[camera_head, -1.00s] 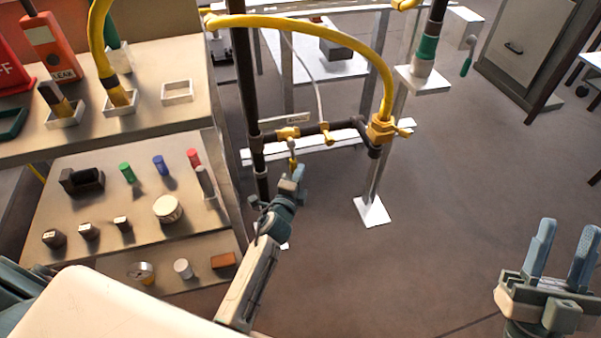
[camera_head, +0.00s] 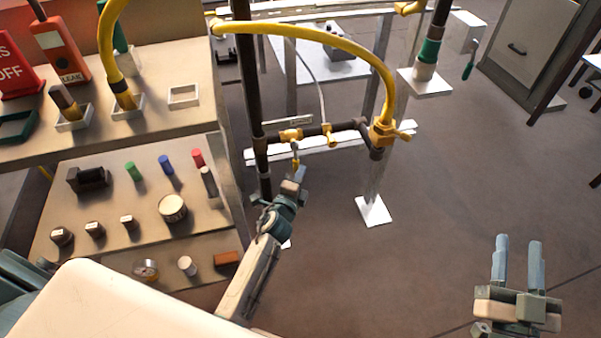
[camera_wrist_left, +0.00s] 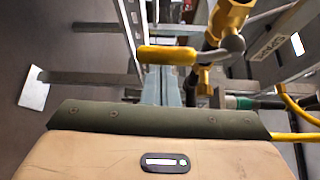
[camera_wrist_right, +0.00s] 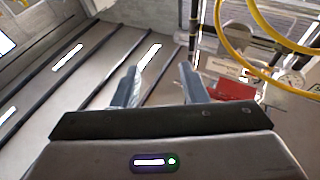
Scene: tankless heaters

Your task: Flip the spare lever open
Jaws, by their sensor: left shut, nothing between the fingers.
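The spare lever seems to be the yellow-handled lever on a brass valve (camera_head: 290,135) on the dark pipe. In the head view the lever (camera_head: 295,156) hangs down from the valve. In the left wrist view its yellow handle (camera_wrist_left: 166,55) lies across the picture, joined to the brass valve (camera_wrist_left: 229,18). My left gripper (camera_head: 302,173) is shut and empty, just below the lever's end. Its fingers (camera_wrist_left: 160,88) end close by the handle; I cannot tell whether they touch. My right gripper (camera_head: 517,250) is open and empty at the lower right, far from the valve.
A yellow hose (camera_head: 330,38) arches over the valve to another brass fitting (camera_head: 384,132) on the right. A stepped bench (camera_head: 120,220) with knobs and small parts stands at the left. Open floor (camera_head: 450,190) lies to the right.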

